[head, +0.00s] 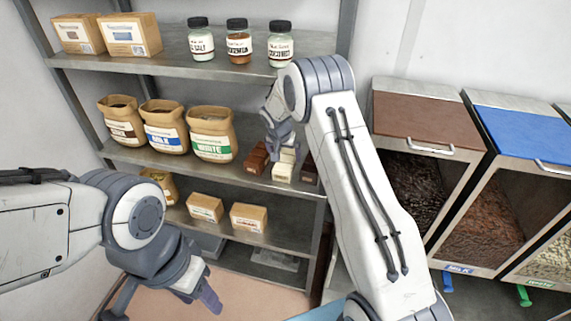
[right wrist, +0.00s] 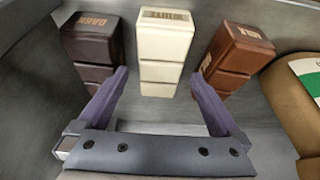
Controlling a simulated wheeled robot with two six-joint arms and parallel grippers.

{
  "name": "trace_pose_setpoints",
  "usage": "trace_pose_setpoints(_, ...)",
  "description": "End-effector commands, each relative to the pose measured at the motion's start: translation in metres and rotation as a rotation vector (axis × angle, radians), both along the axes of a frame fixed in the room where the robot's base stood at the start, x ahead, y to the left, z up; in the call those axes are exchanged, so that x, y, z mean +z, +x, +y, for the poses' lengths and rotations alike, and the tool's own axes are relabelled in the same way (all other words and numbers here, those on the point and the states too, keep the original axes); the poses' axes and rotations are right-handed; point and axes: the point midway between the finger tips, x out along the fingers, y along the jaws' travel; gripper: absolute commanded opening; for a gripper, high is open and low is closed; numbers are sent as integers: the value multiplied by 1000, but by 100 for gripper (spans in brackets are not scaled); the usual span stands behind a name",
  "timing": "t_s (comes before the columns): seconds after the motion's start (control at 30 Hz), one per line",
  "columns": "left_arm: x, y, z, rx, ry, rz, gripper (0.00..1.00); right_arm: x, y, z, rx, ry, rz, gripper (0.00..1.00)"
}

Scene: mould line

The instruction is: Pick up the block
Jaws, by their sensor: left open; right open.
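In the right wrist view a stack of white blocks (right wrist: 166,45) with lettering on top stands in the middle. A stack of dark blocks (right wrist: 95,48) is at left, and a stack of milk-brown blocks (right wrist: 236,60) is at right. My right gripper (right wrist: 159,76) is open and empty, its fingers pointing toward the white stack, one to each side. In the head view the white blocks (head: 284,168) and brown blocks (head: 257,158) sit on the middle shelf, partly hidden by my right gripper (head: 279,143). My left gripper (head: 163,303) is open, low at the left front.
Open sacks (head: 212,135) stand left of the blocks on the same shelf (head: 145,157). Jars (head: 238,42) stand on the shelf above, and small boxes (head: 249,217) below. A shelf post (head: 317,245) stands close right. Bins with lids (head: 420,115) are at right.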

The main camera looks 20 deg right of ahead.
Motion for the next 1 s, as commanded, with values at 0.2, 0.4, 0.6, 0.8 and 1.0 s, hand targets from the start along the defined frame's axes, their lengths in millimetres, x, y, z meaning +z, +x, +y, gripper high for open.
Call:
trace_pose_setpoints(0.2, 11, 0, 0, 0, 0, 0, 50, -27, 9, -6, 0, 1, 3, 100)
trace_pose_setpoints(0.4, 16, 0, 0, 0, 0, 0, 50, -45, 16, -10, 1, 1, 1, 100)
trace_pose_setpoints(0.6, 15, 0, 0, 0, 0, 0, 50, -47, 16, -10, 1, 0, 0, 100)
trace_pose_setpoints(0.8, 15, 0, 0, 0, 0, 0, 50, -47, 16, -11, 1, 0, 0, 39)
trace_pose_setpoints(1.0, 15, 0, 0, 0, 0, 0, 50, -45, 17, -10, 1, 1, -4, 0)
